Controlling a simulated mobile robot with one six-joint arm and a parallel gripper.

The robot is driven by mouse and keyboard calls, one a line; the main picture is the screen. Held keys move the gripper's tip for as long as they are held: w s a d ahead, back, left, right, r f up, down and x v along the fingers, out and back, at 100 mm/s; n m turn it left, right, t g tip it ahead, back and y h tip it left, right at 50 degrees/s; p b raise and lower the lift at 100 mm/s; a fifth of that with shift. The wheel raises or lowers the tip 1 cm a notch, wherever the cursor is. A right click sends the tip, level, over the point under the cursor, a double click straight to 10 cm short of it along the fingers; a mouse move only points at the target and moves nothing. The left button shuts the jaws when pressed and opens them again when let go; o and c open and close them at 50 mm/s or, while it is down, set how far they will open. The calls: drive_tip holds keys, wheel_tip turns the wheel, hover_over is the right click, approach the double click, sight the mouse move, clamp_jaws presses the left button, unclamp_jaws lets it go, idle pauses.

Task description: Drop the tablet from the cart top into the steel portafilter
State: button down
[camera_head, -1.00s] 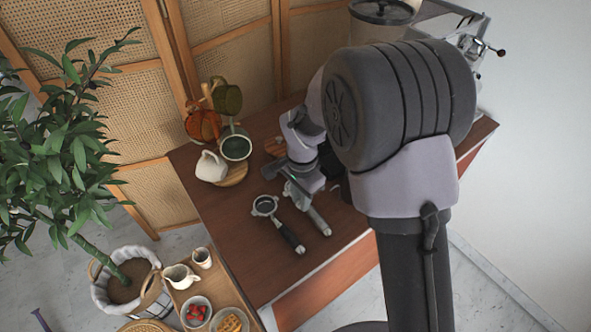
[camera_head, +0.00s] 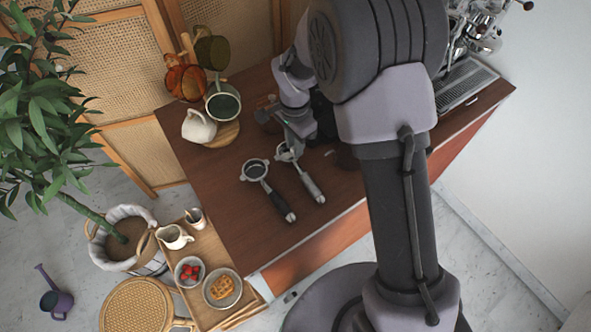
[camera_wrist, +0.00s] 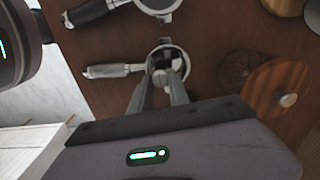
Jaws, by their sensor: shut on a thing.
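The steel portafilter (camera_head: 313,192) lies on the brown cart top with its metal handle toward the front edge. It also shows in the wrist view (camera_wrist: 112,70). My gripper (camera_wrist: 168,80) has its two fingertips close together over that portafilter's round basket. In the head view my gripper (camera_head: 289,141) is at the basket's far side, partly covering it. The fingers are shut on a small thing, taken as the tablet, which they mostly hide. I cannot tell how high the fingertips are above the basket.
A black-handled portafilter (camera_head: 275,204) lies just left, also in the wrist view (camera_wrist: 105,13). A cream jug (camera_head: 198,127) and mugs stand back left. A round wooden piece (camera_wrist: 280,90) with a pale knob lies right in the wrist view. A lower tray (camera_head: 206,262) holds bowls.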

drive_tip(key=c, duration=1.2)
unclamp_jaws()
drive_tip(key=shift+o, duration=0.2)
wheel_tip(320, 180, up, 18)
drive_tip(key=p, duration=0.4)
drive_tip(key=shift+f, duration=0.25)
drive_tip(key=s+d+n+t+b, duration=0.2)
drive_tip(key=s+d+b, duration=0.1)
drive_tip(key=s, duration=0.4)
drive_tip(key=s+d+f+n+t+y+b, duration=0.1)
drive_tip(key=s+d+n+t+b, duration=0.1)
drive_tip(key=s+b, duration=0.4)
drive_tip(key=s+d+f+n+t+y+b, duration=0.1)
drive_tip(key=s+d+b, duration=0.3)
drive_tip(key=s, duration=0.6)
drive_tip(key=shift+d+n+t+b, duration=0.4)
drive_tip(key=shift+d, duration=0.2)
